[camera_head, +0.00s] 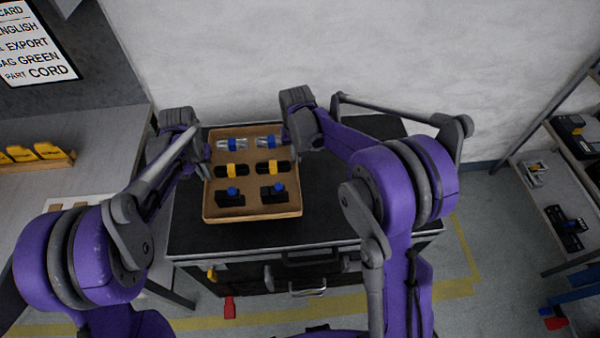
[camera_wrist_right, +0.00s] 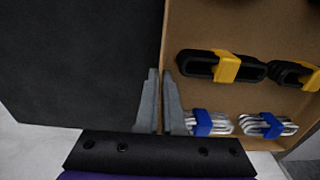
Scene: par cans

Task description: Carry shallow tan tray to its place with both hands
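The shallow tan tray (camera_head: 252,213) is over the black top of a workbench. It holds several parts in rows: clear pieces with blue clips, black pieces with yellow clips, and black blocks with blue knobs. My left gripper (camera_head: 205,160) is at the tray's left wall; its fingers are too small and hidden to tell their state. My right gripper (camera_head: 287,138) is at the right wall near the far corner. In the right wrist view, its fingers (camera_wrist_right: 162,98) are close together on either side of the tray wall (camera_wrist_right: 166,35), closed on it. I cannot tell whether the tray touches the bench.
The black bench top (camera_head: 335,222) is bare right of and in front of the tray. A grey table (camera_head: 95,125) with a yellow-part rack (camera_head: 38,155) stands at the left. Shelves (camera_head: 545,205) with bins stand at the right. A white wall is behind.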

